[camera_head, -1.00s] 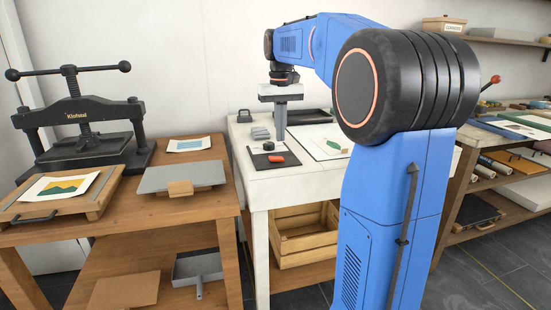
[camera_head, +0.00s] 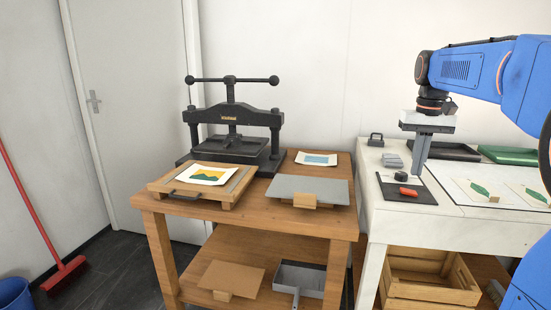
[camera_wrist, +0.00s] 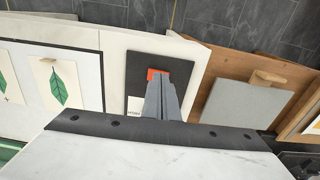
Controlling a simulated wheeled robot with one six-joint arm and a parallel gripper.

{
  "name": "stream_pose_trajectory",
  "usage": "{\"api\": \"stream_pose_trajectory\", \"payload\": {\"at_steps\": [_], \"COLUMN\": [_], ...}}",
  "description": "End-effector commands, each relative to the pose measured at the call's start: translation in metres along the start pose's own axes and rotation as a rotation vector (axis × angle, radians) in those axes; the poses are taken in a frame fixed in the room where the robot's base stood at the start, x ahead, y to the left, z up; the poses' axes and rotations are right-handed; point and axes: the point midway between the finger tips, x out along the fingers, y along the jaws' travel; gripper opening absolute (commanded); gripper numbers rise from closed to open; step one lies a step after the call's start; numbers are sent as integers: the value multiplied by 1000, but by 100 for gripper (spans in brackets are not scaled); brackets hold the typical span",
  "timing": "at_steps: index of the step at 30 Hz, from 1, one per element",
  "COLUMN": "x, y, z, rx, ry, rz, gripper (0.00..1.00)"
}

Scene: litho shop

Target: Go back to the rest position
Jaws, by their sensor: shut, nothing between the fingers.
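My gripper (camera_head: 418,170) points straight down above the white table (camera_head: 455,225), over the back edge of a dark mat (camera_head: 400,192). Its fingers are together with nothing between them. In the wrist view my gripper (camera_wrist: 158,82) shows in front of the dark mat (camera_wrist: 143,62), partly covering a red-orange block (camera_wrist: 154,73). Whether the fingertips clear the mat by much is hard to tell.
A wooden table (camera_head: 330,222) with a black press (camera_head: 232,130) and a grey slab (camera_head: 290,188) stands left of the white table. Leaf prints (camera_head: 480,188) lie right of the mat. A red broom (camera_head: 62,272) stands near the door (camera_head: 135,110).

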Motion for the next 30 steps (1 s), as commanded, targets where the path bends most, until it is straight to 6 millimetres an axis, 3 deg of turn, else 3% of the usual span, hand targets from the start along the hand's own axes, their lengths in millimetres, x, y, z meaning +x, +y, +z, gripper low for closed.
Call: {"api": "stream_pose_trajectory", "payload": {"at_steps": [3,14,30], "x": [6,47,154], "y": [-14,-45,-62], "z": [36,137,278], "rx": [-28,-108,-223], "ry": [38,157,328], "rz": [-1,-11,-44], "gripper": [0,0,0]}}
